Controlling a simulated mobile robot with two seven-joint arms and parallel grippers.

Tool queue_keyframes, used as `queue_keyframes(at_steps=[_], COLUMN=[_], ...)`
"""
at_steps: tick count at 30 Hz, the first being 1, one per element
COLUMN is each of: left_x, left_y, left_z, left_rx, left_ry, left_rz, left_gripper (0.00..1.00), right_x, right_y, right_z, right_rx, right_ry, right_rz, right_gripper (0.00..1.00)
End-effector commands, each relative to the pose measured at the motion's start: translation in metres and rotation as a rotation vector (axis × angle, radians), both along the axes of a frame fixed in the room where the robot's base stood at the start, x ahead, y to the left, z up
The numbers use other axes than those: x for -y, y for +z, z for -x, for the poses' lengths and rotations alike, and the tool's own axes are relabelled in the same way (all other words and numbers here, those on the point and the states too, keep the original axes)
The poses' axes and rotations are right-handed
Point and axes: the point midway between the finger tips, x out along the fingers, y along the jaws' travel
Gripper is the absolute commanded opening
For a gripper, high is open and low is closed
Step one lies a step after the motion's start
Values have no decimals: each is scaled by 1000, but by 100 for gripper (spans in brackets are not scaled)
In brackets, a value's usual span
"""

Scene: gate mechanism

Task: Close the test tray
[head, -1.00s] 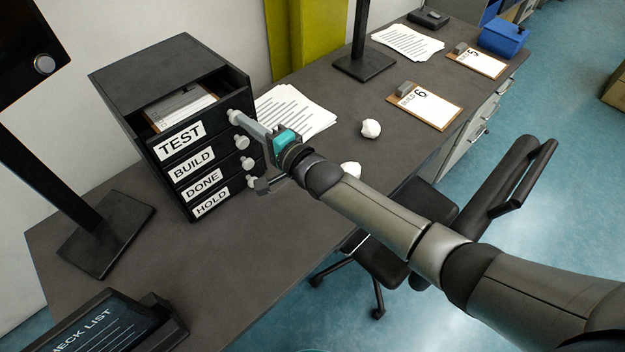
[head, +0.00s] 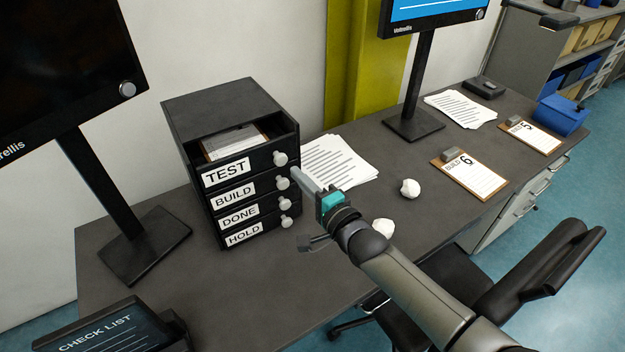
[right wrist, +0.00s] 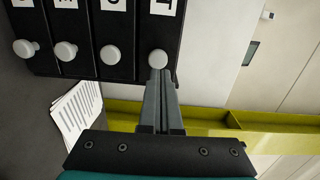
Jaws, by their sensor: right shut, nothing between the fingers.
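The black tray unit stands on the desk with labelled trays TEST, BUILD, DONE and HOLD. The top one, the test tray (head: 236,174), is pulled partly out, with a clipboard and papers showing inside. Its pale round knob (head: 280,158) is at the right end of its front; in the right wrist view the knob (right wrist: 158,58) is just beyond my fingertips. My right gripper (head: 298,174) is shut and empty, just to the right of and below that knob in the head view. Whether it touches the knob I cannot tell. My left gripper is not in view.
A monitor stand (head: 135,243) is left of the unit, and a check list screen (head: 110,335) is at the front left. A black chair (head: 540,270) stands at the desk.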

Motion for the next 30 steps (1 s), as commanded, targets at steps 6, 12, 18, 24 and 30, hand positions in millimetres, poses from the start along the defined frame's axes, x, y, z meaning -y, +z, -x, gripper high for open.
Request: queue_keyframes(at_steps=[6,12,18,24,30], left_x=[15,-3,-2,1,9], left_y=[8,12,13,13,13], left_z=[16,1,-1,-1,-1], left_rx=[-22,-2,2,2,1], left_ry=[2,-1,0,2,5], left_rz=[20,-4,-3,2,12], left_gripper=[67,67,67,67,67], right_x=[28,49,61,63,58], right_y=[0,0,0,1,-3], right_z=[34,60,74,77,84], right_rx=[-2,-4,-2,-2,-2], right_ry=[-1,0,-1,-1,5], right_rz=[2,3,2,0,65], right_gripper=[0,0,0,0,0])
